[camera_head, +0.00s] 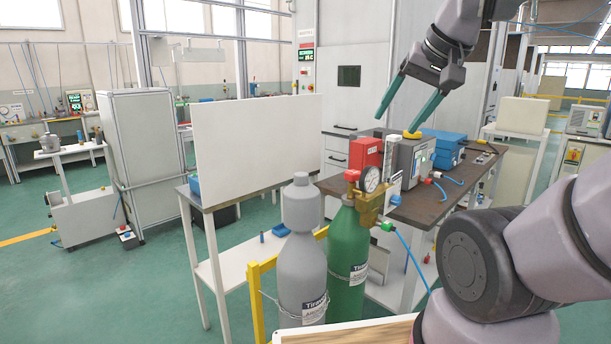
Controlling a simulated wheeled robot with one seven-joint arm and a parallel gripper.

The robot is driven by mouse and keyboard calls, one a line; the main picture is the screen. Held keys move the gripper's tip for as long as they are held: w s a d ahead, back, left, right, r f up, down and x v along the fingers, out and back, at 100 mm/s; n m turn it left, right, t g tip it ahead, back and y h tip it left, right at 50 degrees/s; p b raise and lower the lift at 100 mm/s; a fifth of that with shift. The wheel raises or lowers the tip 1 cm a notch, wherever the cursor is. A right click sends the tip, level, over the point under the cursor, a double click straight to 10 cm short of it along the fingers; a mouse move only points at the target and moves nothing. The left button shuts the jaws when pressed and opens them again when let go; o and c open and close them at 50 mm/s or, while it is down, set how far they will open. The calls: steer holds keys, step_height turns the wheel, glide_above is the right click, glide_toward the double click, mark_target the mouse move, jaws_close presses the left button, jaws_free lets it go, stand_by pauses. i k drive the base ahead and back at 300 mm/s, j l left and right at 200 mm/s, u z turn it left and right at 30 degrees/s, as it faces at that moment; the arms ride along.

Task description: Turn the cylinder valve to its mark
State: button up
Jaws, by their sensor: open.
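A green gas cylinder (347,250) stands upright in the foreground. A red knob (352,175), apparently its valve handle, sits at its top. A round gauge (371,179) and a brass fitting (368,208) are beside the knob. No mark on the valve can be made out. My gripper (396,123) is in the upper middle, up and to the right of the knob in the picture. Its two teal fingers are spread, with nothing between them, and point down and left. It is apart from the valve; its exact depth is unclear.
A grey capped cylinder (302,255) stands left of the green one, beside a yellow rail (257,305). A blue hose (411,258) runs from the regulator. Behind, a dark-topped bench (432,207) holds a red box (366,158) and instruments. A white panel (258,145) stands left.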

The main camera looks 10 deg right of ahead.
mark_target(353, 174)
steer(key=z, duration=0.3)
steer(key=j+z, duration=0.25)
steer(key=z, duration=0.2)
steer(key=i+j+z, duration=0.1)
steer(key=j+z, duration=0.15)
steer(key=z, duration=0.15)
steer(key=j+z, duration=0.15)
steer(key=j, duration=0.35)
steer(key=j+z, duration=0.15)
steer(key=j, duration=0.4)
steer(key=k+j+z, duration=0.15)
steer(key=j, duration=0.35)
steer(key=j+z, duration=0.15)
steer(key=j, duration=0.35)
steer(key=k+j, duration=0.1)
steer(key=j, duration=0.3)
steer(key=k+j, duration=0.1)
steer(key=j, duration=0.35)
steer(key=i+l, duration=0.1)
